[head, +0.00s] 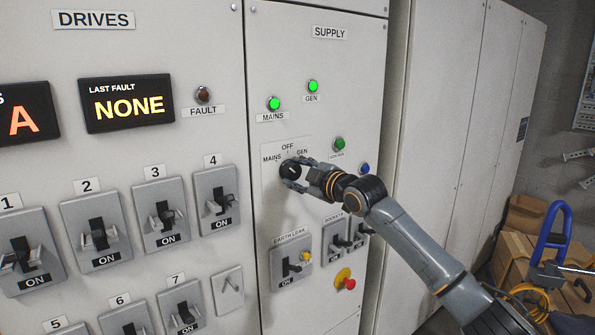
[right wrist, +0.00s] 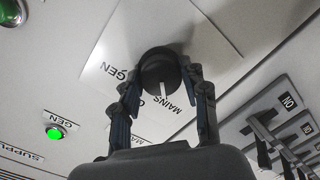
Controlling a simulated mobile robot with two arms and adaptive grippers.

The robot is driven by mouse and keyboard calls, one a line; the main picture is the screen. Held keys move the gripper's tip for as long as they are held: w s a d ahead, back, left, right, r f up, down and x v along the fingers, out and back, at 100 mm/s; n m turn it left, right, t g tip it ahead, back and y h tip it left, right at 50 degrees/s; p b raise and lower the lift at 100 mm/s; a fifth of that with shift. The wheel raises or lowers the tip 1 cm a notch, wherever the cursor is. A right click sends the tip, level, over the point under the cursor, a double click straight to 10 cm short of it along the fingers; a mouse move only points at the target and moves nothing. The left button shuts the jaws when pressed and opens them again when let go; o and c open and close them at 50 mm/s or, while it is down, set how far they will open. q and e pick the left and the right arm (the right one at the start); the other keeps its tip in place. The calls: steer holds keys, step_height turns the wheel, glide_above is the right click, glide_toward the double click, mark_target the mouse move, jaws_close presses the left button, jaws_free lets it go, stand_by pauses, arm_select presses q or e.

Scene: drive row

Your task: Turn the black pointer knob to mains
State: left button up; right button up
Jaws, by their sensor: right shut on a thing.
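The black pointer knob (head: 290,169) sits on the supply panel below the marks MAINS, OFF and GEN. My right gripper (head: 297,172) is shut on it, its fingers on either side of the round body. In the right wrist view the knob (right wrist: 160,68) sits between the two fingertips (right wrist: 163,86). Its white pointer line points down to near the start of the MAINS mark (right wrist: 170,106); whether it lines up exactly I cannot tell. The OFF mark is partly hidden there. My left gripper is not in view.
Green lamps for MAINS (head: 274,103) and GEN (head: 313,86) are lit above the knob. An earth leak switch (head: 291,261), socket switches (head: 338,238) and a red button (head: 348,284) lie below. Numbered switches fill the panel to the left.

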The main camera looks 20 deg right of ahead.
steer(key=shift+r+n, duration=0.1)
steer(key=shift+n, duration=0.3)
steer(key=o, duration=1.1)
steer(key=shift+w+a, duration=0.1)
steer(key=shift+o, duration=0.2)
steer(key=f+v, duration=0.1)
steer(key=v, duration=1.1)
steer(key=shift+r, duration=0.35)
